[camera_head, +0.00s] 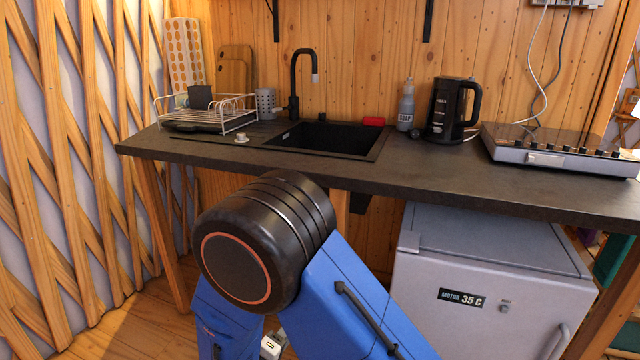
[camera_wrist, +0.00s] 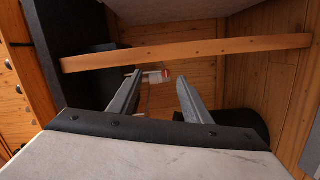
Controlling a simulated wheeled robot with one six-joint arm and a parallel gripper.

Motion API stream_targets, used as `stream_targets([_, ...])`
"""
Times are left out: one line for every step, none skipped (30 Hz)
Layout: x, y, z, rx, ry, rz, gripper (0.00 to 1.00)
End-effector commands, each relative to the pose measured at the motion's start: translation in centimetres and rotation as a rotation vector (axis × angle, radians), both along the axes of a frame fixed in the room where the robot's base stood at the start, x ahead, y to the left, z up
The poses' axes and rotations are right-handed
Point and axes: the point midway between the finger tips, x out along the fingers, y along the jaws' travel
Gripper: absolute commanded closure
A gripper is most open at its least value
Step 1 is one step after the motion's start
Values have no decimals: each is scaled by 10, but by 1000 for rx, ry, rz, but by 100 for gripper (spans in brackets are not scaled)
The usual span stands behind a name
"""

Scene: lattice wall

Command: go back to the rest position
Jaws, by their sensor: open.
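My gripper (camera_wrist: 158,97) shows in the wrist view with its two grey fingers apart and nothing between them. The fingers are not clearly visible there, hidden low behind the arm.
A dark counter (camera_head: 440,178) holds a sink (camera_head: 322,138), dish rack (camera_head: 215,112), soap bottle (camera_head: 406,105), kettle (camera_head: 452,110) and cooktop (camera_head: 560,150). A grey fridge (camera_head: 490,280) stands below at right. A lattice wall (camera_head: 70,150) is at left. A wooden bar (camera_wrist: 190,50) crosses the wrist view.

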Motion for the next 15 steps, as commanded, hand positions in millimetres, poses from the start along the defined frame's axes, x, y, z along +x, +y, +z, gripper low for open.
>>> stream_targets([3,-9,6,5,7,-26,56])
stream_targets([4,-14,9,5,15,-40,56])
stream_targets([6,-22,14,7,24,-63,56])
stream_targets([7,-29,17,8,32,-80,56])
stream_targets([8,-36,21,9,42,-99,56])
stream_targets([9,-46,26,14,55,-127,56])
stream_targets([10,-54,30,17,67,-148,56])
stream_targets([11,-63,35,21,79,-174,56])
stream_targets([12,-77,42,27,99,-209,56])
stream_targets([12,-88,47,32,115,-237,56])
stream_targets([12,-98,52,39,133,-264,56])
stream_targets([12,-112,58,48,156,-301,56])
stream_targets([11,-123,63,57,172,-327,56])
stream_targets([10,-133,67,66,191,-351,56])
stream_targets([8,-147,73,77,216,-385,56])
